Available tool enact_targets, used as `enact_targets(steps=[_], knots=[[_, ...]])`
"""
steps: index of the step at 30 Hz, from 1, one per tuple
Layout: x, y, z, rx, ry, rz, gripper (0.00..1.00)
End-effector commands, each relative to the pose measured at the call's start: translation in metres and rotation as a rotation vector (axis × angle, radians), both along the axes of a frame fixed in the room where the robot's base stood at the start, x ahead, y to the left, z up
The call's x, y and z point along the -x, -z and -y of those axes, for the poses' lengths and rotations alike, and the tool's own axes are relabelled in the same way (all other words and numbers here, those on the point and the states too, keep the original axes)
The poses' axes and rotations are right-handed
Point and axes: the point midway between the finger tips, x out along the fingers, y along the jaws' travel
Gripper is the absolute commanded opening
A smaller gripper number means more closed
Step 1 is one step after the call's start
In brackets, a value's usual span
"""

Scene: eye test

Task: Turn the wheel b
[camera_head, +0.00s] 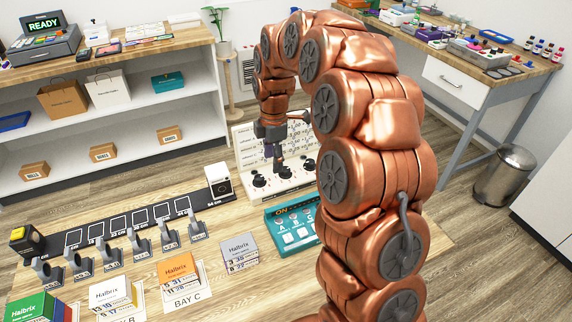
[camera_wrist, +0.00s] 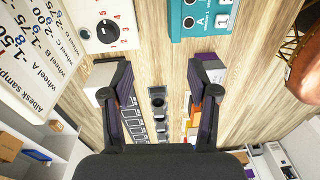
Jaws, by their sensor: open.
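A white panel (camera_head: 290,185) stands on the floor-like wooden surface with a printed upright board (camera_head: 262,141) behind it. Black round wheels sit on it, one at the left (camera_head: 260,181) and one at the right (camera_head: 309,165); the middle one is partly hidden by my gripper (camera_head: 275,158). In the wrist view a dial with a black knob and red numbers (camera_wrist: 108,32) lies above and left of my open fingers (camera_wrist: 162,75), apart from them. Its letter is not readable. Nothing is between the fingers.
A teal box with lettered buttons (camera_head: 295,231) stands in front of the panel. Shelves (camera_head: 120,130) stand behind. My arm hides much of the right side.

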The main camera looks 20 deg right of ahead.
Motion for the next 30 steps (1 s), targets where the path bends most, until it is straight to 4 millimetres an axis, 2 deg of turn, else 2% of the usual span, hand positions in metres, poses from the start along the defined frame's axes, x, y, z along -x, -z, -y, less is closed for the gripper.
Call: enact_targets(steps=[1,6,12,19,26,30], knots=[[-0.014,0.006,0.007,-0.001,-0.046,0.005,0.6],[-0.052,0.03,0.032,0.008,-0.223,0.023,0.6],[-0.084,0.057,0.06,0.025,-0.394,0.033,0.6],[-0.099,0.073,0.078,0.041,-0.493,0.037,0.6],[-0.1,0.082,0.08,0.042,-0.506,0.037,0.6],[-0.1,0.097,0.079,0.042,-0.506,0.036,0.6]])
